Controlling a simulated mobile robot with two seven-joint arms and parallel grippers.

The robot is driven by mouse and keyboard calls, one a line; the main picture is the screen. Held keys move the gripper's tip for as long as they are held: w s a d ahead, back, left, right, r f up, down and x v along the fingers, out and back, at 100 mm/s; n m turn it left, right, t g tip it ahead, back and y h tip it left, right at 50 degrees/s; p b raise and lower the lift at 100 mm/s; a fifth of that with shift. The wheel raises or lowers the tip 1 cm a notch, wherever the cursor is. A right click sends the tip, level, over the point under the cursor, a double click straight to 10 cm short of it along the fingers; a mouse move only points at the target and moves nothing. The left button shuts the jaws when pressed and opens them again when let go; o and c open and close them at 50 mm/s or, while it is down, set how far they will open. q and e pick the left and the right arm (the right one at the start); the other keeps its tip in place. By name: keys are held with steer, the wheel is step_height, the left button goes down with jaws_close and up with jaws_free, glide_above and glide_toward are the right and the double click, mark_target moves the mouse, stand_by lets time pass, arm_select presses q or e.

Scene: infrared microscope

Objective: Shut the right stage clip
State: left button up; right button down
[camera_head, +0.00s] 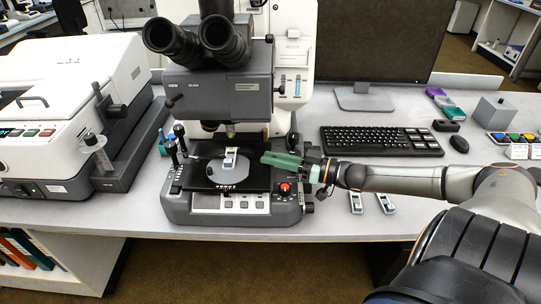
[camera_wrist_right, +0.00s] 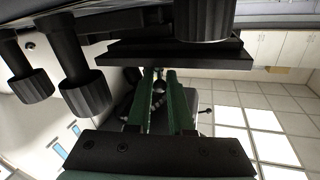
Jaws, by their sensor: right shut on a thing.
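The microscope stage (camera_head: 205,185) is a black plate with a grey round insert and a small white-and-blue slide holder (camera_head: 230,158) on it. My right gripper (camera_head: 266,158) reaches in from the right, with its green fingers over the right part of the stage. The right stage clip is hidden at the fingertips in the head view, and its shape and angle cannot be made out. In the right wrist view the green fingers (camera_wrist_right: 160,80) are close together, with a small dark rounded part between them below the dark plate edge. My left gripper is not in view.
The eyepieces and microscope head (camera_head: 222,90) overhang the stage. A keyboard (camera_head: 380,140) and two small slide holders (camera_head: 385,203) lie to the right.

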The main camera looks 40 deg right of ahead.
steer(key=shift+s+a+n+g+y+b, duration=0.1)
steer(key=shift+n+g+y+b, duration=0.5)
steer(key=shift+y, duration=0.3)
steer(key=c, duration=0.9)
jaws_free()
steer(key=shift+o, duration=0.5)
steer(key=shift+r, duration=0.1)
